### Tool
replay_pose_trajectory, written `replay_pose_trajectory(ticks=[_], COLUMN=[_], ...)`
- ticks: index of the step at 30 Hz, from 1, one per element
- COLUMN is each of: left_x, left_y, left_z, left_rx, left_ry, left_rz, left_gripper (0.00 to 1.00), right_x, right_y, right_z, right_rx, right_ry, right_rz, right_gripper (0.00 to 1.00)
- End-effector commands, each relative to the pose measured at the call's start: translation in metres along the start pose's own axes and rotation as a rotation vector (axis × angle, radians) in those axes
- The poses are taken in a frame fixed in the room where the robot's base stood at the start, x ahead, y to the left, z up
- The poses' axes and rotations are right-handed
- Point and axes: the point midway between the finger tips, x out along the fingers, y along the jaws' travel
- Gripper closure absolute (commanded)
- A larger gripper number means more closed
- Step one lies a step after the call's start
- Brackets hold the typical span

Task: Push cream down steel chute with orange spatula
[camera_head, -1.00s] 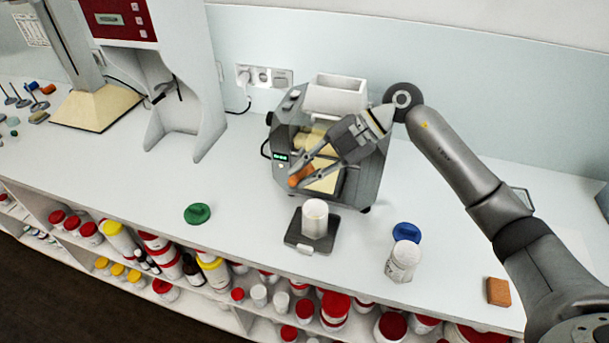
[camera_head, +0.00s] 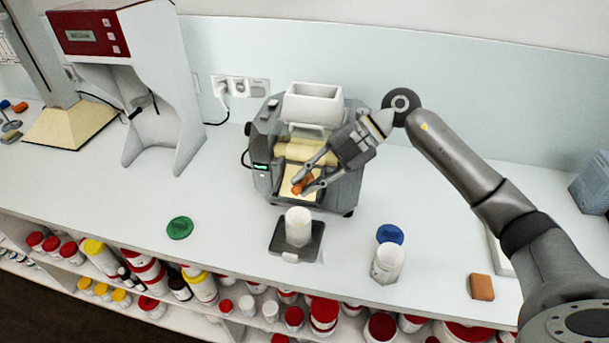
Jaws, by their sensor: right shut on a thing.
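My right gripper (camera_head: 308,182) is shut on the orange spatula (camera_head: 302,183), over the front of the grey roller mill (camera_head: 262,153). The gripper hides part of the spatula. The chute (camera_head: 289,183) slopes down at the mill's front with pale cream-coloured matter on it; whether the spatula touches it I cannot tell. Cream-coloured rollers (camera_head: 298,157) show above it, under a white hopper (camera_head: 312,105). A white jar (camera_head: 298,227) stands on a dark scale (camera_head: 283,243) below the chute. My left gripper is not in view.
A green lid (camera_head: 180,228) lies left of the scale. A blue lid (camera_head: 390,234), another white jar (camera_head: 387,264) and an orange block (camera_head: 482,287) are to the right. A tall white machine (camera_head: 165,75) stands at the left. The counter between it and the mill is clear.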

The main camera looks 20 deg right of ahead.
Motion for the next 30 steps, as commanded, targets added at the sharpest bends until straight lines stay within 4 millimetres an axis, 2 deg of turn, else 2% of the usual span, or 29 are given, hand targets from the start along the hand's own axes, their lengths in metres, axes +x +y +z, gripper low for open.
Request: replay_pose_trajectory(ticks=[6,30], left_x=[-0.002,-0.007], left_y=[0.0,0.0], left_z=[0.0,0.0], left_rx=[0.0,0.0], left_ry=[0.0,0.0], left_rz=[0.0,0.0], left_gripper=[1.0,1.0], right_x=[0.012,0.035], right_y=[-0.012,-0.034], right_z=[-0.011,-0.034], right_rx=[0.002,0.002], right_ry=[0.0,0.0], right_rz=[-0.004,-0.003], right_gripper=[1.0,1.0])
